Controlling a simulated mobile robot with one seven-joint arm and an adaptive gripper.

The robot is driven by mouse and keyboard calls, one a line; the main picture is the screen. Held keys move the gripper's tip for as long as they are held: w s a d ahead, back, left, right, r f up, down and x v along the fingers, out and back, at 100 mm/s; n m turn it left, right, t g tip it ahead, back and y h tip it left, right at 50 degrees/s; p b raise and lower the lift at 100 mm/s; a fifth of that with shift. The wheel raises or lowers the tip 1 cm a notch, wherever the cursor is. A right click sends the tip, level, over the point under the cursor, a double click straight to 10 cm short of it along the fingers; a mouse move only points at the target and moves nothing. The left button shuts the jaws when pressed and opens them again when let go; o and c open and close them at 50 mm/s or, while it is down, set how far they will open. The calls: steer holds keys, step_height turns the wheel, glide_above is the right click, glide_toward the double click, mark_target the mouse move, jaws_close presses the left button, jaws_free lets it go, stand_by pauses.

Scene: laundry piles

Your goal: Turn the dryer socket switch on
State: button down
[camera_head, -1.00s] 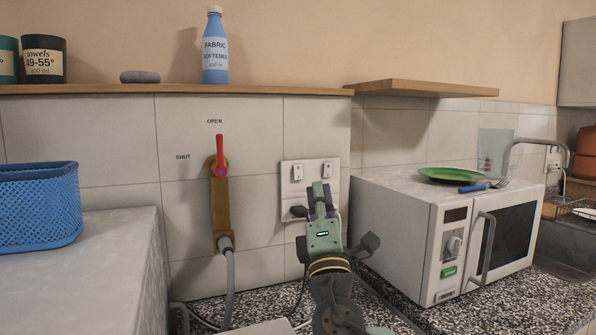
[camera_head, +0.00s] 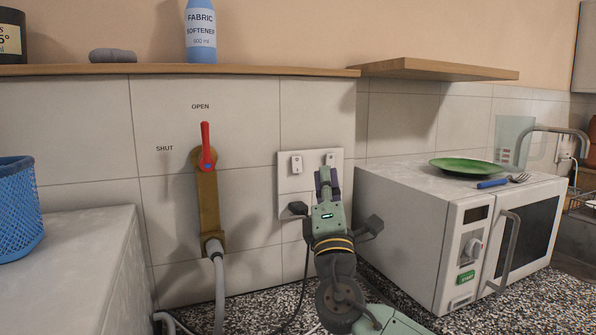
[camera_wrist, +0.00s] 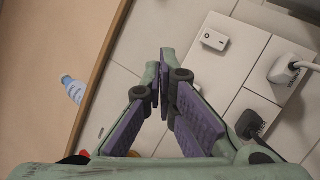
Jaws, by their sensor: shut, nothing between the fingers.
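A white double socket plate (camera_head: 285,183) is on the tiled wall. It has a left rocker switch (camera_head: 296,164) and a right rocker switch (camera_head: 330,158). My gripper (camera_head: 325,174) is shut and empty, its tips just below the right switch in the head view, covering the plate's lower right. In the wrist view, the shut fingertips (camera_wrist: 166,62) are beside one switch (camera_wrist: 214,39), with no contact visible; the other switch is hidden behind the fingers. A white plug (camera_wrist: 285,70) and a black plug (camera_wrist: 250,124) are in the sockets. Labels are unreadable.
A red-handled valve (camera_head: 207,148) is left of the plate, its handle pointing up near OPEN. A wooden shelf (camera_head: 190,70) with a fabric softener bottle (camera_head: 201,32) runs above. A microwave (camera_head: 455,235) stands close on the right. A blue basket (camera_head: 18,212) is far left.

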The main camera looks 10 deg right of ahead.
steer(key=w+a, duration=0.1)
steer(key=w, duration=0.6)
steer(key=shift+w+a+f+b, duration=0.15)
steer(key=shift+a+f+b, duration=0.15)
steer(key=shift+f, duration=0.15)
steer(key=shift+w+f, duration=0.1)
stand_by(0.9)
steer(key=shift+w+b, duration=0.3)
steer(key=shift+w, duration=0.05)
steer(key=shift+w, duration=0.25)
stand_by(0.5)
steer(key=shift+s, duration=0.15)
steer(key=shift+s+d+b, duration=0.1)
steer(key=shift+s+b, duration=0.3)
steer(key=shift+s, duration=0.15)
steer(key=shift+s+d+r, duration=0.15)
steer(key=shift+s, duration=0.65)
steer(key=shift+s+d+r, duration=0.1)
steer(key=shift+s+d, duration=0.05)
steer(key=shift+s, duration=0.7)
steer(key=shift+s+d+r, duration=0.15)
steer(key=shift+s, duration=0.65)
